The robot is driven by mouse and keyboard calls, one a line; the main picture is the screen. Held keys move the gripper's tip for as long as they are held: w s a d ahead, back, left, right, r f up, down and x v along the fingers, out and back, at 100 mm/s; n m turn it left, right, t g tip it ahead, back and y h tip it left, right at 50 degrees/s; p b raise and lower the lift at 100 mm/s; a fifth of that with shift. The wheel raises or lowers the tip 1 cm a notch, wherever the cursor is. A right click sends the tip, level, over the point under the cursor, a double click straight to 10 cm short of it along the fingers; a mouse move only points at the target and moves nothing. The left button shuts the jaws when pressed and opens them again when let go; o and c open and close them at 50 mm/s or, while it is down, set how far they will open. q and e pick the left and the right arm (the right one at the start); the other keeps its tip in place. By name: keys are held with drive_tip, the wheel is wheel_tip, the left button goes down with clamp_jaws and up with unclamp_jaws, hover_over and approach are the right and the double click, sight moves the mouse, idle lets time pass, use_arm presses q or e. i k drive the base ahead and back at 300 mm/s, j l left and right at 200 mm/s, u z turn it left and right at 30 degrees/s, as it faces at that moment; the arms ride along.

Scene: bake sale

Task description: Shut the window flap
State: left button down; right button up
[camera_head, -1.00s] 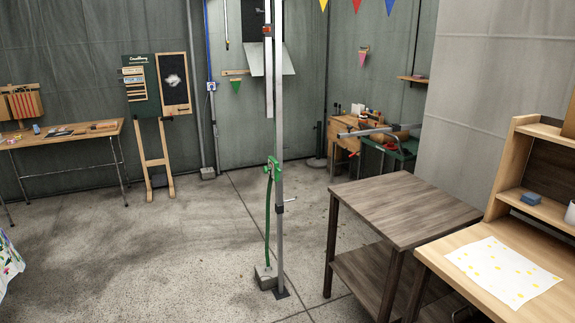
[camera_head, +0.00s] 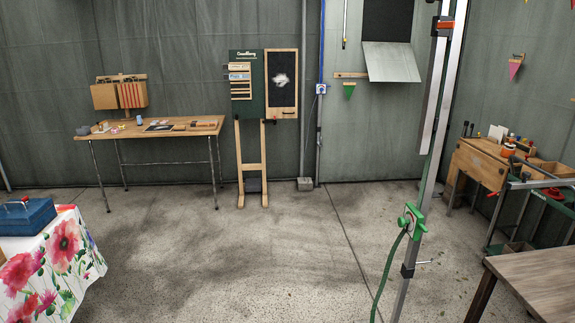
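The window flap (camera_head: 393,62) is a pale grey panel on the back wall, to the right of the picture's middle. It hangs tilted out from the wall below a dark window opening (camera_head: 388,20), and the opening is uncovered. A wooden strip (camera_head: 351,75) is fixed to the wall at the flap's lower left. The top of the opening is cut off by the picture edge. Neither of my grippers is in view.
A grey post (camera_head: 428,160) with a green fitting (camera_head: 412,220) and hose stands in front, right of the flap. A dark wooden table (camera_head: 535,280) is at lower right. A flowered table (camera_head: 55,265) is at left. The concrete floor (camera_head: 270,255) between is clear.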

sight(386, 62)
drive_tip(key=i+u, duration=0.1)
drive_tip(key=i, duration=0.6)
drive_tip(key=i+l+u, duration=0.15)
drive_tip(key=i, duration=0.6)
drive_tip(key=i+j, duration=0.15)
drive_tip(key=i, duration=1.25)
drive_tip(key=i+z, duration=0.3)
drive_tip(key=i, duration=0.4)
drive_tip(key=i+j+z, duration=0.15)
drive_tip(key=i+z, duration=0.15)
drive_tip(key=i, duration=0.45)
drive_tip(key=i+l+z, duration=0.2)
drive_tip(key=i+z, duration=0.7)
drive_tip(key=i, duration=0.2)
drive_tip(key=i+j+z, duration=0.25)
drive_tip(key=i+z, duration=0.2)
drive_tip(key=i+j+z, duration=0.15)
drive_tip(key=i+z, duration=0.35)
drive_tip(key=i, duration=1.2)
drive_tip(key=i+u, duration=0.2)
drive_tip(key=i, duration=0.25)
drive_tip(key=i+l+u, duration=0.2)
drive_tip(key=i, duration=0.2)
drive_tip(key=i+l+u, duration=0.15)
drive_tip(key=i, duration=0.25)
